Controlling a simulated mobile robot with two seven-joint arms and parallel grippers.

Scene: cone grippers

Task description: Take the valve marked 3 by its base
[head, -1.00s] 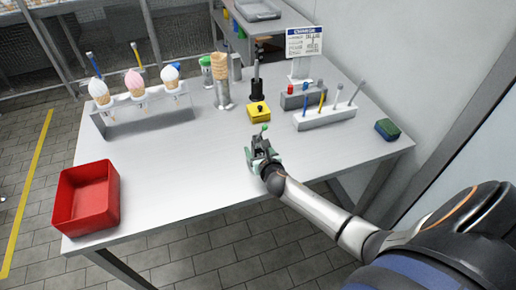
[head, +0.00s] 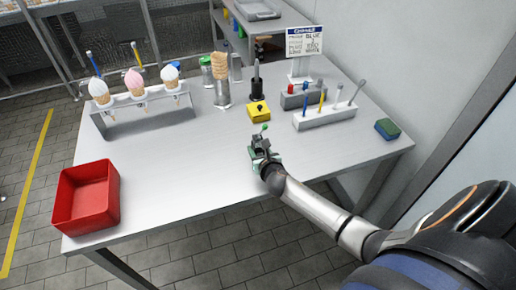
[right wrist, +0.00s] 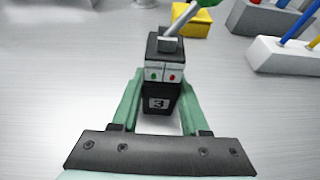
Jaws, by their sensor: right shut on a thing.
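The valve marked 3 (right wrist: 160,88) is a black block with a grey lever on top ending in a green knob. Its front shows a white 3 label, with a green and a red dot above it. In the head view the valve (head: 262,142) stands near the table's front edge, partly hidden by my gripper. My right gripper (right wrist: 158,108) is shut on the valve, with a green finger on each side of its lower part. In the head view my right gripper (head: 264,156) is low at the tabletop. My left gripper is not in view.
A yellow block (head: 258,113) with a black knob stands behind the valve. A red bin (head: 86,197) and an ice-cream cone stand (head: 145,115) are left. The table (head: 190,165) is clear between.

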